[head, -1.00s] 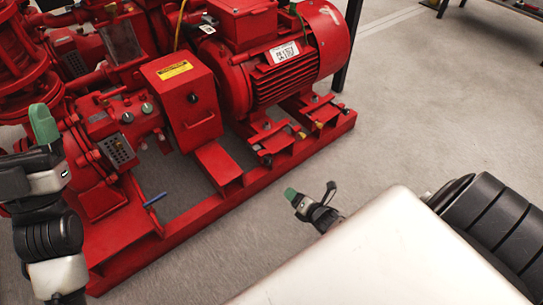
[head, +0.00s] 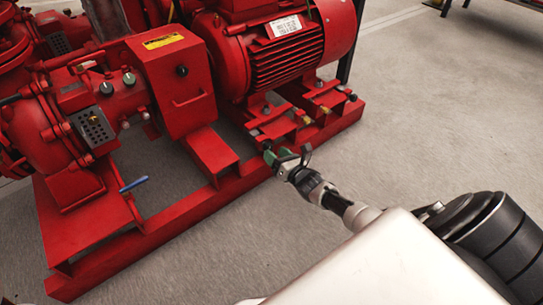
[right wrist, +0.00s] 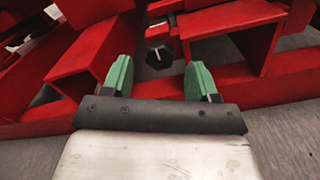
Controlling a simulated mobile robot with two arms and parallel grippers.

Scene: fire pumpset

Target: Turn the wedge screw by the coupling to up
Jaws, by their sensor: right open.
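A dark knob-like screw head (right wrist: 159,57) with a small light mark sits between and beyond the green fingertips in the right wrist view. It is at the motor-foot end close to the red coupling guard (head: 170,85); in the head view my gripper partly covers that spot. My right gripper (head: 288,157) is at the base frame's near edge in front of it. Its two green fingers (right wrist: 160,80) are apart with nothing between them, and the screw is still a little ahead of the tips. My left gripper is out of view.
The red motor (head: 285,50) stands behind on the red base frame (head: 215,195). Another dark screw head (head: 352,97) is at its far right foot. A blue lever (head: 133,184) sticks out at left. The grey floor (head: 430,130) at right is clear.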

